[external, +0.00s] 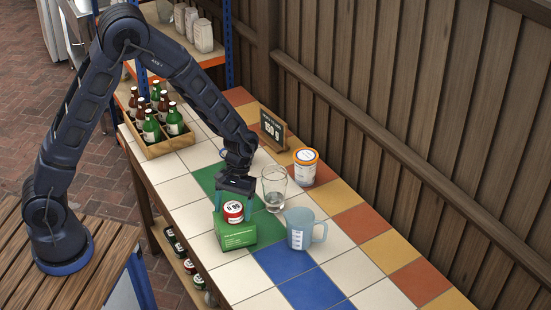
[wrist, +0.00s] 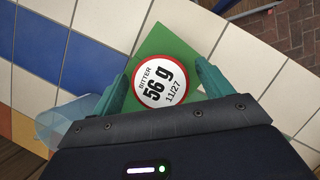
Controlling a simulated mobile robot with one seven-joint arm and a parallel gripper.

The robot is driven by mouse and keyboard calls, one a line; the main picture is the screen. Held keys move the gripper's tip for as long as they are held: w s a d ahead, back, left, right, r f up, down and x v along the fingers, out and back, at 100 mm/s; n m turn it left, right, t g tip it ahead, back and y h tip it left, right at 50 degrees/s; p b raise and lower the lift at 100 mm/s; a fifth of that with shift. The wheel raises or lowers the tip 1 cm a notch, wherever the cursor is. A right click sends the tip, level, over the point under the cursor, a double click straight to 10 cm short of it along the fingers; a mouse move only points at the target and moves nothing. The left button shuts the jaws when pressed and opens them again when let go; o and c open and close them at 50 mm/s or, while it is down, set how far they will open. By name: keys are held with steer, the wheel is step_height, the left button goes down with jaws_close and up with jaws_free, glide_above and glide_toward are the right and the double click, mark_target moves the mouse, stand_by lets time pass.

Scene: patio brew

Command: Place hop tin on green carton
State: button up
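The hop tin (external: 233,212), small with a white, red-rimmed top, stands upright on top of the green carton (external: 236,237) and appears to rest on it. In the wrist view the tin's label (wrist: 160,80) reads "BITTER 56 g 11/27", with the carton (wrist: 166,41) beneath it. My gripper (external: 232,203) is right over the carton, its teal fingers on either side of the tin. In the wrist view the fingers (wrist: 162,75) appear spread, with narrow gaps beside the tin. The tin's lower side is hidden there.
A blue measuring jug (external: 300,232) stands close right of the carton, a clear glass (external: 274,190) behind it. A white tin with an orange rim (external: 305,166), a price sign (external: 272,130) and a bottle crate (external: 170,144) stand farther back. The front tiles are clear.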

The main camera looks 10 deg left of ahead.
steer(key=v, duration=1.2)
steer(key=shift+r, duration=0.25)
steer(key=w+a+r+t+h, duration=0.1)
steer(key=w+a+r+t, duration=0.1)
steer(key=a+r, duration=0.8)
steer(key=w+a+r+t+h, duration=0.1)
steer(key=w+a+r+t, duration=0.15)
steer(key=a+r, duration=0.75)
steer(key=s+a+t, duration=0.1)
steer(key=s+a, duration=0.3)
steer(key=a, duration=0.5)
steer(key=s+a+r+n+t+y, duration=0.1)
steer(key=s+a, duration=0.3)
steer(key=a, duration=0.5)
steer(key=s+a+t, duration=0.2)
steer(key=s+a, duration=0.3)
steer(key=a, duration=0.4)
steer(key=shift+r+t, duration=0.25)
steer(key=shift+t, duration=0.1)
